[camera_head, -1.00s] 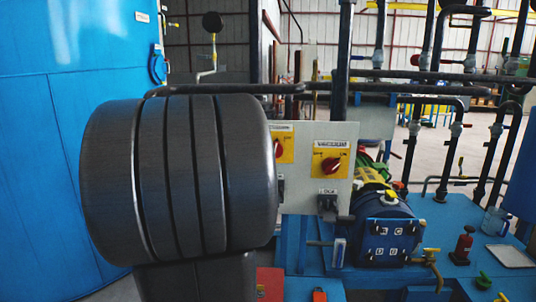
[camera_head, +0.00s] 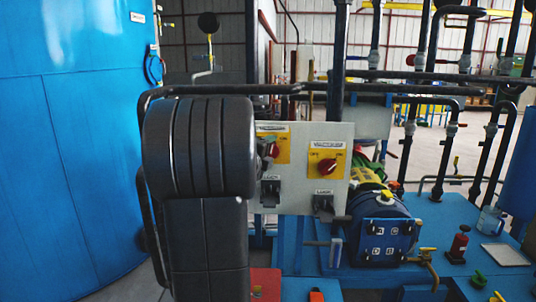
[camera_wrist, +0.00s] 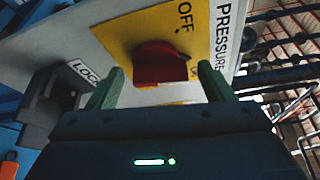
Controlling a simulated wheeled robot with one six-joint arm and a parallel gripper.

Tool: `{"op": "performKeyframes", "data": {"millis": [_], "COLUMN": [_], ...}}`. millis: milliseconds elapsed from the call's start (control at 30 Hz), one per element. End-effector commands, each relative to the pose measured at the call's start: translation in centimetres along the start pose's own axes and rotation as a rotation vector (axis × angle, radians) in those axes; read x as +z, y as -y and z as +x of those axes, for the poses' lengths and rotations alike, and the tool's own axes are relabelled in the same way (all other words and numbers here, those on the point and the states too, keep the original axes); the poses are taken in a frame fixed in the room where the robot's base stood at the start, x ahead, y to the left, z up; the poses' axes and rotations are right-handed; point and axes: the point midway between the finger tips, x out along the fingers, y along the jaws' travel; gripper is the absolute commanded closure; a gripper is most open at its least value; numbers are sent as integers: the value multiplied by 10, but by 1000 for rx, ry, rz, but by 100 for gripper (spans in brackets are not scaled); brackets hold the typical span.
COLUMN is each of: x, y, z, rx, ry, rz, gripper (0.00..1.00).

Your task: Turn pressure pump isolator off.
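The pressure pump isolator is a red rotary knob (camera_wrist: 160,64) on a yellow plate (camera_wrist: 195,28) marked OFF, with a PRESSURE label beside it. In the head view its knob (camera_head: 273,151) is on the left of the grey panel, just right of my dark arm. My gripper (camera_wrist: 162,80) is open, its two green fingers apart on either side of the knob. Contact between fingers and knob cannot be told. In the head view my arm mostly hides the gripper. A second red knob (camera_head: 327,167), labelled VACUUM, is to the right.
The grey panel (camera_head: 300,195) carries black lock fittings (camera_head: 323,205) below the knobs. A dark pipe (camera_head: 400,88) runs across above it. A blue pump body (camera_head: 383,238) stands right of the panel, and a large blue vessel (camera_head: 65,140) fills the left.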

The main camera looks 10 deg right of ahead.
Motion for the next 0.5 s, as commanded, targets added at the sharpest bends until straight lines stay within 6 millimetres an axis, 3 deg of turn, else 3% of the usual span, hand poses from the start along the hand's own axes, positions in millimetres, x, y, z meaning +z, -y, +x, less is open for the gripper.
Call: {"op": "performKeyframes", "data": {"millis": [33, 200, 500], "x": [0, 0, 0], "y": [0, 0, 0], "z": [0, 0, 0], "rx": [0, 0, -10], "ry": [0, 0, 0], "rz": [0, 0, -22], "gripper": [33, 67, 68]}}
